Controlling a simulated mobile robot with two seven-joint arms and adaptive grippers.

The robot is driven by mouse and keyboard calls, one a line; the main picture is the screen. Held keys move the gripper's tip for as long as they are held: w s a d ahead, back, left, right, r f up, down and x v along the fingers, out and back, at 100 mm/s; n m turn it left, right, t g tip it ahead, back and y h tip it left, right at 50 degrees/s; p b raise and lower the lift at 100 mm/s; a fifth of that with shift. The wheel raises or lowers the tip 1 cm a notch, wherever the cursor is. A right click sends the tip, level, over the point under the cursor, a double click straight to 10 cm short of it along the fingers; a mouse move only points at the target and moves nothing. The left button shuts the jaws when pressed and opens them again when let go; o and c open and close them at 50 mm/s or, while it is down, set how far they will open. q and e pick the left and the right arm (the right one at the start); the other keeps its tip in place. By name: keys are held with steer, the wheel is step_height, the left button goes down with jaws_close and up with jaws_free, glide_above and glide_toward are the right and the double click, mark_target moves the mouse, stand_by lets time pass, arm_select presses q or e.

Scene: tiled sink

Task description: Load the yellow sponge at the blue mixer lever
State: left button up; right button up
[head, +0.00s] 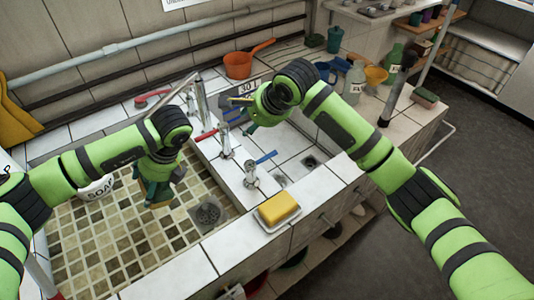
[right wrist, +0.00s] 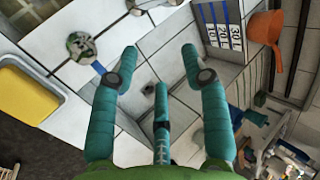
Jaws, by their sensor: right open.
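The yellow sponge (head: 278,207) lies in a white dish (head: 291,222) on the front tiled ledge of the sink. It also shows at the left of the right wrist view (right wrist: 28,95). The blue mixer lever (head: 266,157) sticks out beside a chrome tap behind the sponge. A small part of it shows in the right wrist view (right wrist: 98,68). My right gripper (head: 240,112) is open and empty over the white-tiled basin, behind the blue lever and apart from the sponge. My left gripper (head: 155,195) hangs over the brown-tiled basin; its finger opening is unclear.
A red lever (head: 206,135) and chrome taps stand on the divider between the basins. An orange pan (head: 238,65) and a number board (right wrist: 220,25) are at the back. Bottles and a yellow funnel (head: 376,75) stand at the right. A soap container (head: 97,189) is behind my left arm.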

mark_target(266, 159)
steer(key=s+d+r+m+g+h, duration=0.1)
steer(key=s+d+r+g+h, duration=0.2)
steer(key=s+d+g, duration=0.15)
steer(key=shift+t, duration=0.35)
steer(key=x, duration=1.2)
steer(key=shift+s+d, duration=0.25)
steer(key=shift+d, duration=0.1)
jaws_close()
